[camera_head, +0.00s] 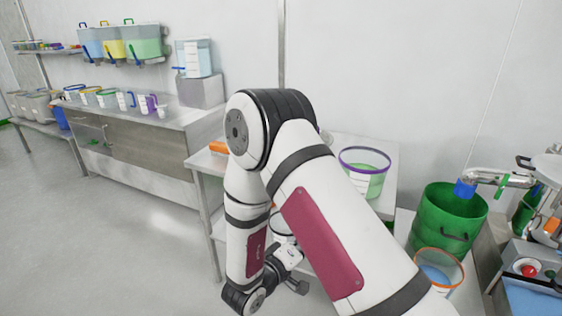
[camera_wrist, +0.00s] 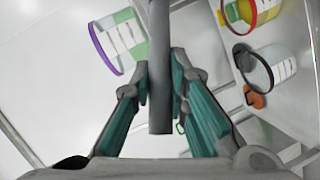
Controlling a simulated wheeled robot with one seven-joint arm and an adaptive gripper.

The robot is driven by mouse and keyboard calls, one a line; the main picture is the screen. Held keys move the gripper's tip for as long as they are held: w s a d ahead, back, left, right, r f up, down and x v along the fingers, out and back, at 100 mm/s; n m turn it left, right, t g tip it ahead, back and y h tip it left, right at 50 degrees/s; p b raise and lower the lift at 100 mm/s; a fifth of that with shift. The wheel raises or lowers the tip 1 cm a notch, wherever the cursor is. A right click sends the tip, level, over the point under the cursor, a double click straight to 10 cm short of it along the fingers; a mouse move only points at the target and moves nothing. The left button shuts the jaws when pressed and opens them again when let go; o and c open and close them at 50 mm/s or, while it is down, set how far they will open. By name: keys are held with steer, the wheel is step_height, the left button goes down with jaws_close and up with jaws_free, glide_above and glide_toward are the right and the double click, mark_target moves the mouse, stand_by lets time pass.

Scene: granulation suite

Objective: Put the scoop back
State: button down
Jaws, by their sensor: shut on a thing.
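In the wrist view my gripper (camera_wrist: 160,88) has its teal-padded fingers closed on a grey rod, which looks like the handle of the scoop (camera_wrist: 160,45). The rod runs from the top edge of the picture to just below the fingertips. The scoop's bowl is not visible, so I cannot tell whether anything is in it. In the head view my arm hides most of the gripper and I cannot make out the scoop there.
A purple-rimmed tub (camera_head: 364,180) with green contents stands on the table, right of my arm. A green drum (camera_head: 447,225) and an orange-rimmed tub (camera_head: 438,272) stand farther right. The wrist view shows a black-rimmed container (camera_wrist: 275,66) and a red-rimmed one (camera_wrist: 250,10). Left floor is clear.

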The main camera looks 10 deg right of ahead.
steer(key=shift+w+d+r, duration=0.1)
steer(key=shift+w+r, duration=0.1)
steer(key=shift+r, duration=0.3)
steer(key=w+d+r+n+t+y, duration=0.5)
steer(key=w+r+n+y, duration=0.3)
steer(key=y, duration=0.7)
step_height(320, 180, up, 3)
steer(key=n, duration=0.4)
steer(key=shift+w+f+t, duration=0.2)
steer(key=shift+w+t, duration=0.1)
steer(key=shift+w, duration=0.05)
